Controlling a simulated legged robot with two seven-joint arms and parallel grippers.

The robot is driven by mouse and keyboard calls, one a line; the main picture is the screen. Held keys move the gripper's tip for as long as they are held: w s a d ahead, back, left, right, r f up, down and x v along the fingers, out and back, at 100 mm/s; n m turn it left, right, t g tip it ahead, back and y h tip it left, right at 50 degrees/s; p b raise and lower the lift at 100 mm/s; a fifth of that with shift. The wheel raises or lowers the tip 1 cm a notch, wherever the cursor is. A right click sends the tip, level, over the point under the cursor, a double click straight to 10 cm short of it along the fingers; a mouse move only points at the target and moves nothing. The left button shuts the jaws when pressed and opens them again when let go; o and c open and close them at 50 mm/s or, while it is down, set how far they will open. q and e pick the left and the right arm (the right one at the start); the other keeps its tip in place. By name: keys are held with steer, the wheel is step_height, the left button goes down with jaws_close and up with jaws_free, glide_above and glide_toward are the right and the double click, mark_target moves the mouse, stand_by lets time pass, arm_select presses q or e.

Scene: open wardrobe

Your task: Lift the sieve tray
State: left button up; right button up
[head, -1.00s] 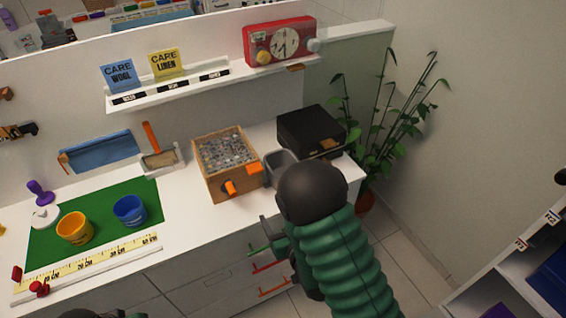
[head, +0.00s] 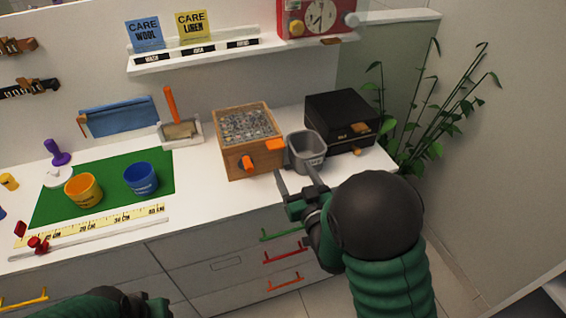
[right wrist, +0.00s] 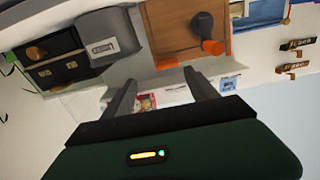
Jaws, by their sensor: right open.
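The sieve tray appears to be the wooden box (head: 235,163) with a grey, grainy top, standing on the white counter; it has orange fittings on its front and right side. The right wrist view shows its wooden face (right wrist: 172,30) beyond the fingers, with an orange knob and a dark handle. My right gripper (head: 297,180) is open and empty, right of and in front of the box at the counter's front edge, apart from it. My left gripper (head: 150,306) is at the bottom left edge, dark and mostly cut off; its fingers cannot be made out.
A grey bin (head: 307,158) stands right beside the box, close to my right fingers. A black case (head: 340,110) is behind it. A dustpan-like tray (head: 181,138) is left of the box. A green mat (head: 110,190) holds cups. Drawers with coloured handles (head: 285,257) lie below.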

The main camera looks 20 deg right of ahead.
mark_target(276, 150)
steer(key=w, duration=0.3)
steer(key=w+a, duration=0.1)
steer(key=w, duration=0.2)
steer(key=w+a, duration=0.1)
steer(key=w, duration=0.2)
steer(key=shift+w+a+r, duration=0.15)
steer(key=shift+a+r, duration=0.05)
steer(key=shift+r, duration=0.1)
steer(key=shift+w+d+f, duration=0.1)
steer(key=shift+w+d, duration=0.1)
steer(key=shift+d, duration=0.5)
steer(key=shift+a, duration=0.55)
steer(key=c, duration=0.8)
arm_select(q)
steer(key=shift+w+a+r, duration=0.15)
steer(key=shift+a+r, duration=0.25)
steer(key=shift+a, duration=0.2)
arm_select(e)
steer(key=shift+d, duration=0.2)
jaws_close()
